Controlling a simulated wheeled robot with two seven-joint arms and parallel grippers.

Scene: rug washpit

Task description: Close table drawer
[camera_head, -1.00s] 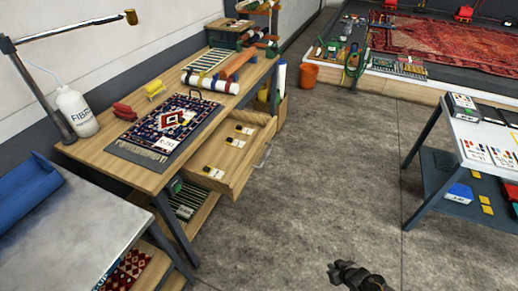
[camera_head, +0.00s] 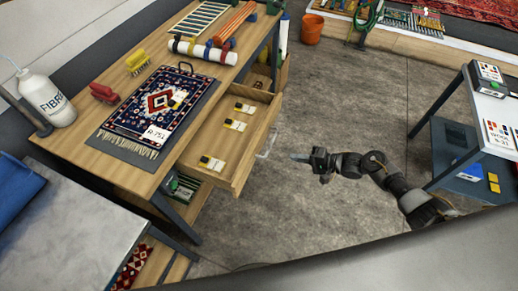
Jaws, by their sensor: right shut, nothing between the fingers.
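The wooden table drawer (camera_head: 257,140) stands open, pulled out to the right from under the wooden table (camera_head: 110,167). Several small cards with yellow and dark patches lie in it. Its pale handle (camera_head: 268,143) is on the outer front. My right gripper (camera_head: 297,159) is shut and empty, to the right of the drawer front, with its fingers pointing left toward the handle. A small gap seems to separate the fingertips from the handle. My left gripper is out of view.
A small patterned rug (camera_head: 158,103) lies on the table beside a white bottle (camera_head: 45,97). A metal-topped bench (camera_head: 70,235) stands at the lower left. Another table (camera_head: 490,125) stands at the right. The grey floor (camera_head: 345,90) between is clear. An orange bucket (camera_head: 312,29) stands at the back.

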